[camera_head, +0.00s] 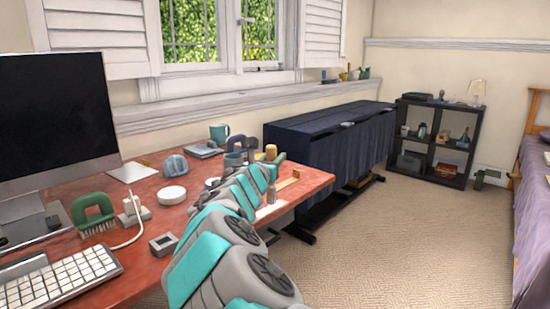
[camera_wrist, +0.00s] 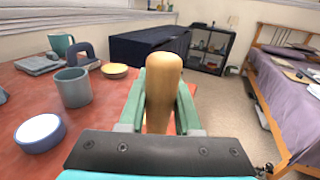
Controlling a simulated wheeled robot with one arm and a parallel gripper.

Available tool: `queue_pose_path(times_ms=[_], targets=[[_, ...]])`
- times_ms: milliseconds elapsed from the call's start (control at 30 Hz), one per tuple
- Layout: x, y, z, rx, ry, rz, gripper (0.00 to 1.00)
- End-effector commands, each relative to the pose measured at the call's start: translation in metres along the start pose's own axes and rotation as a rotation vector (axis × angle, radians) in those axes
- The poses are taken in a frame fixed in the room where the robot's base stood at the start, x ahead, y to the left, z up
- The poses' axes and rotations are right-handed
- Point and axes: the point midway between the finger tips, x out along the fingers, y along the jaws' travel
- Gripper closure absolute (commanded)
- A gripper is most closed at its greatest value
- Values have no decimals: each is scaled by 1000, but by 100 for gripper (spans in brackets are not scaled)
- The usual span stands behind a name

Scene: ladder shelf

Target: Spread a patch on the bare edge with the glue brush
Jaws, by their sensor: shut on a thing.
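In the wrist view my gripper (camera_wrist: 163,90) is shut on an upright, rounded wooden handle, which I take to be the glue brush (camera_wrist: 164,62). The green jaws stand on both sides of it. I cannot tell whether the brush touches the table.
A grey mug (camera_wrist: 73,87), a blue-and-white round tub (camera_wrist: 40,132), a yellow bowl (camera_wrist: 115,71) and a dark blue handled tool (camera_wrist: 75,54) stand left of my gripper. A green-handled brush (camera_head: 93,214) and keyboard (camera_head: 60,279) are nearer. Carpet (camera_head: 400,240) is open at right.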

Motion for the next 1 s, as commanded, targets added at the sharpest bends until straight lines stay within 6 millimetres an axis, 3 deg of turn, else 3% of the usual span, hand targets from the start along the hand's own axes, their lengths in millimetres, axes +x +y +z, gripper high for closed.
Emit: queue_pose_path(times_ms=[167, 1000], targets=[[0, -1, -11, -4, -1, -1, 100], [0, 0, -16, 0, 0, 0, 100]])
